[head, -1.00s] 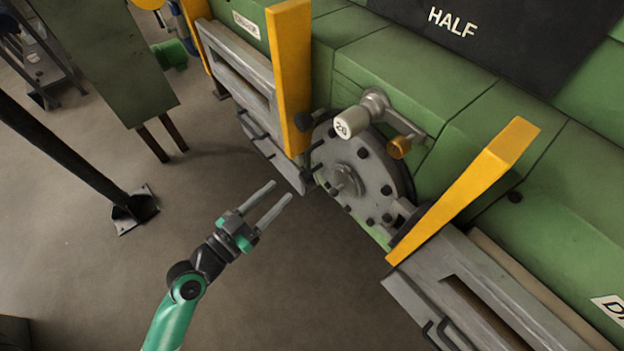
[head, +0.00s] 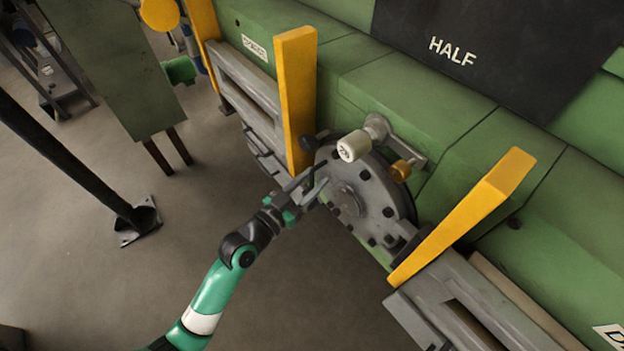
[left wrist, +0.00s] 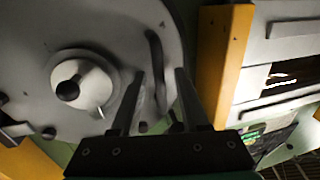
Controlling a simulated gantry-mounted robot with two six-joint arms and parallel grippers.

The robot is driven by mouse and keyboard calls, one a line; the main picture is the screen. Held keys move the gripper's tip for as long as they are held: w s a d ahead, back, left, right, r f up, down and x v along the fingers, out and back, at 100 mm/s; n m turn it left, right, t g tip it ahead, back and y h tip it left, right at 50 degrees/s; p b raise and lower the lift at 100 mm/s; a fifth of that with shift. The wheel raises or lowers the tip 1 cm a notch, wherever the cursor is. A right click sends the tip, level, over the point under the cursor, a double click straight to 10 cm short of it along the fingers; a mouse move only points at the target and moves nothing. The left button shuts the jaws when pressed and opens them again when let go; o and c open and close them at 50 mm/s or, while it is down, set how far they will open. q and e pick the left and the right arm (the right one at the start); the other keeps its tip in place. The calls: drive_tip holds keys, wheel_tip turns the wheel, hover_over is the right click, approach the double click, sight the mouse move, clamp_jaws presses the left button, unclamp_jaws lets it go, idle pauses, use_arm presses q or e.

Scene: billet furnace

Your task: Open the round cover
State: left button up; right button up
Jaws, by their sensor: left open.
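The round cover (head: 378,208) is a grey bolted disc with a raised central hub, set in the green furnace wall. It also fills the left part of the left wrist view (left wrist: 118,35), with the hub (left wrist: 85,88) at left. My left gripper (head: 312,177) is at the cover's left edge, pointing toward it. In the left wrist view my left gripper (left wrist: 160,75) is open, and a dark curved bar handle (left wrist: 155,50) on the cover shows between its two fingers. I cannot tell whether either finger touches it. My right gripper is not in view.
A white-ended lever (head: 353,146) sticks out above the cover.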

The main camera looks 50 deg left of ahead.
use_arm(q)
drive_tip(key=shift+c, duration=0.3)
clamp_jaws()
idle(1.1)
